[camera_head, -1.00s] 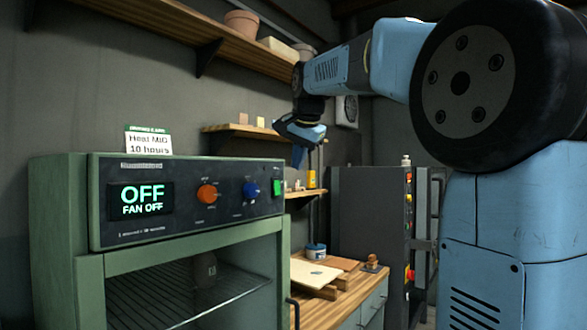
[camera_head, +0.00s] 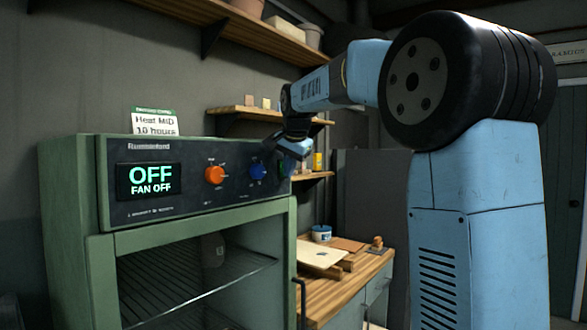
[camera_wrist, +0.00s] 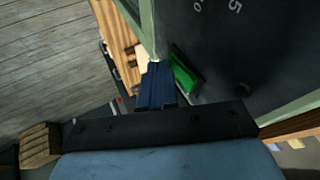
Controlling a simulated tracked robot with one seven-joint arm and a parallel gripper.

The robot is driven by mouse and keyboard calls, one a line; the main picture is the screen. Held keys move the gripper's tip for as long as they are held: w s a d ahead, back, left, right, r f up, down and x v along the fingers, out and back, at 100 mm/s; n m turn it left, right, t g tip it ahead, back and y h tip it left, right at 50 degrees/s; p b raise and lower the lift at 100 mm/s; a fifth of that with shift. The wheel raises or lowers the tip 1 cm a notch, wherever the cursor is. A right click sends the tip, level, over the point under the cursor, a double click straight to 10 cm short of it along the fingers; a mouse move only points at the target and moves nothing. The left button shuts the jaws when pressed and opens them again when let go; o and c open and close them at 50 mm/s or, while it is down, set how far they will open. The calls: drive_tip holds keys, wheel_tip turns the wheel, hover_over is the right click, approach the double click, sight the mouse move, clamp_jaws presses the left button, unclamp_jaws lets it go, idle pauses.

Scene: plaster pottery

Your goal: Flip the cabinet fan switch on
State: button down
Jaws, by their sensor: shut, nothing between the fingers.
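The green cabinet (camera_head: 70,215) stands at the left in the head view. Its dark control panel shows a display (camera_head: 150,181) reading OFF and FAN OFF. An orange knob (camera_head: 214,174) and a blue knob (camera_head: 257,170) sit on the panel. My gripper (camera_head: 291,157) is at the panel's right end and partly hides the green fan switch there. In the wrist view the green switch (camera_wrist: 186,74) shows just right of my shut, empty fingers (camera_wrist: 157,84). I cannot tell whether they touch it.
A wooden workbench (camera_head: 340,300) with boards and a blue-lidded jar (camera_head: 321,233) stands right of the cabinet. Wall shelves (camera_head: 262,115) hang above. A white card (camera_head: 155,121) stands on the cabinet top. The cabinet front is open, with wire racks (camera_head: 190,275) inside.

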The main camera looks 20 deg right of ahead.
drive_tip(key=shift+a, duration=0.1)
idle(0.6)
drive_tip(key=shift+r, duration=0.2)
drive_tip(key=shift+r, duration=0.55)
